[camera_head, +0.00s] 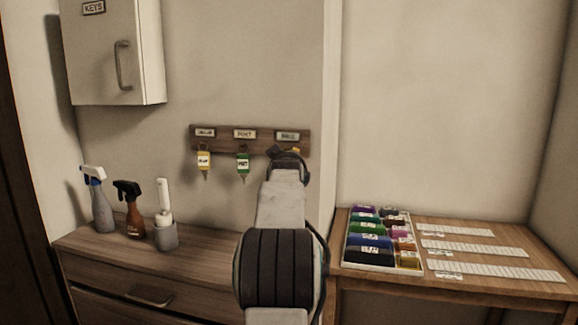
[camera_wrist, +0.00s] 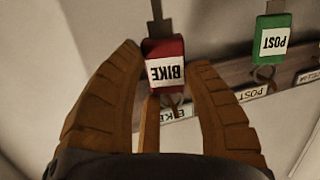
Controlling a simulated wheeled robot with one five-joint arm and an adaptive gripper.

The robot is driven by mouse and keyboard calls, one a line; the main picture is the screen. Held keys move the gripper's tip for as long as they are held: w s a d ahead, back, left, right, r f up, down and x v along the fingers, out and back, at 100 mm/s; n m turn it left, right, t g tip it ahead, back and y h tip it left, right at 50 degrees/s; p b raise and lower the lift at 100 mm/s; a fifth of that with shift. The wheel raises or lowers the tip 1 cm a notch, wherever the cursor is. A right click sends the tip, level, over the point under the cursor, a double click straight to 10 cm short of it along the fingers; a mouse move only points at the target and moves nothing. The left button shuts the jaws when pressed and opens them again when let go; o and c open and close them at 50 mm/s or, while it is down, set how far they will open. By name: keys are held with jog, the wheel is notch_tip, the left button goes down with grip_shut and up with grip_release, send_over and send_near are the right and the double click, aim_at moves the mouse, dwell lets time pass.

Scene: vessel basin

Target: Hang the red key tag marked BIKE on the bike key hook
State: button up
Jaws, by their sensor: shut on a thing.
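The red key tag (camera_wrist: 165,50) has a white label reading BIKE, upside down in the wrist view. My gripper (camera_wrist: 164,62) is shut on it, one brown finger on each side. A key part sticks out at the picture's top. The rack's BIKE label (camera_wrist: 178,112) shows just past the tag; the bike hook is not clear. In the head view my gripper (camera_head: 286,152) is at the rack's right end, below the third label (camera_head: 288,135), and hides the tag and hook there. Whether the tag's ring is around the hook I cannot tell.
The wooden rack (camera_head: 218,134) also holds a yellow tag (camera_head: 204,160) and a green POST tag (camera_head: 243,162), left of my gripper. A key cabinet (camera_head: 110,50) hangs above left. Spray bottles (camera_head: 100,205) stand on the drawer unit. A side table (camera_head: 470,285) holds a tray of coloured items.

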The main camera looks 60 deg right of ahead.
jog(key=o, duration=1.1)
jog(key=shift+a, duration=0.1)
jog(key=v, duration=1.2)
jog(key=s+a+f+g+y, duration=0.2)
jog(key=s+a+f+y, duration=0.3)
jog(key=f, duration=0.6)
jog(key=s+a+f+g+y, duration=0.1)
jog(key=a+f+g+y, duration=0.2)
jog(key=a+f, duration=0.55)
jog(key=s+a+f+n+g+y+p, duration=0.1)
jog(key=s+a+f+n+y+p, duration=0.15)
jog(key=a, duration=0.85)
jog(key=s+a+f+n+y+p, duration=0.1)
jog(key=a+f+n+y+p, duration=0.15)
jog(key=a, duration=0.85)
jog(key=a+r+n+p, duration=0.1)
jog(key=a+n, duration=0.1)
jog(key=a, duration=0.1)
jog(key=w+a+r+n+t+p, duration=0.1)
jog(key=a+r+n, duration=0.1)
jog(key=a, duration=0.2)
jog(key=a+r+n+y+p, duration=0.1)
jog(key=a+r+n+p, duration=0.1)
jog(key=a, duration=0.2)
jog(key=shift+w+r+t, duration=0.2)
jog(key=shift+r+t, duration=0.05)
jog(key=shift+t, duration=0.05)
